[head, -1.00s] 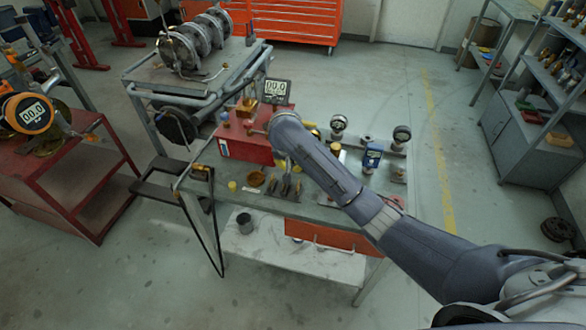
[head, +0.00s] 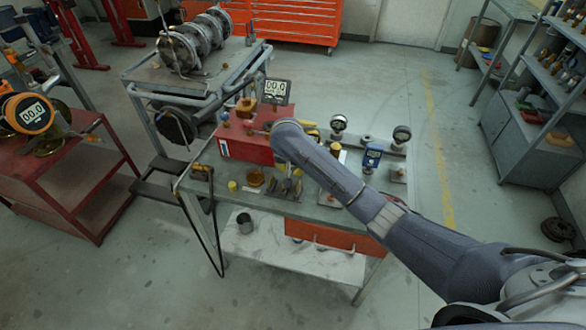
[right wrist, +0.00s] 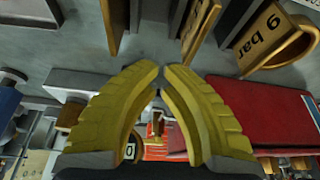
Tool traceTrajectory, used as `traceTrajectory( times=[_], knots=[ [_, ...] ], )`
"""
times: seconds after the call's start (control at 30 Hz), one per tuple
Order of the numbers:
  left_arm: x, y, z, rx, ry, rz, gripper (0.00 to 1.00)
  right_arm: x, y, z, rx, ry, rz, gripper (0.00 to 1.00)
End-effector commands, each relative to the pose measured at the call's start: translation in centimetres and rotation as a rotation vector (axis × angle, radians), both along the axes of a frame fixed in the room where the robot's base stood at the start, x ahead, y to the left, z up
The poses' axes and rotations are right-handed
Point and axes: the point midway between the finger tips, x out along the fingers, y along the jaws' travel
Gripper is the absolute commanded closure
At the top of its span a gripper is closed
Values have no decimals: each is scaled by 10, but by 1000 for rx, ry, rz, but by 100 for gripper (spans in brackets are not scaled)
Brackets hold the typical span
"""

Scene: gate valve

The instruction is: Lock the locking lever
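My right arm (head: 325,165) reaches over the workbench (head: 245,203) in the head view; it hides most of the gripper there. In the right wrist view the yellow-padded fingers of my right gripper (right wrist: 161,72) have their tips almost together, with only a narrow slit between them. I see nothing held at the tips. A small red and gold fitting (right wrist: 157,125) shows behind, between the pads; contact cannot be told. I cannot pick out the locking lever with certainty. My left gripper is not in view.
A red box (head: 230,149) and a digital display (head: 276,91) stand at the bench's back. A yellow cap (head: 232,186) sits near the front.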

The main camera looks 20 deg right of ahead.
Motion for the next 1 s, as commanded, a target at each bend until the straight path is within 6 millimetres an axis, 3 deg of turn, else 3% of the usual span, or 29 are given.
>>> traceTrajectory(
  times=[0.33, 1.0],
  knots=[
    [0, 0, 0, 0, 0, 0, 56, 12, -2, 0, 0, 1, -111, 100],
    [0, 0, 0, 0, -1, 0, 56, 2, -7, 0, -2, 0, -112, 100]
  ],
)
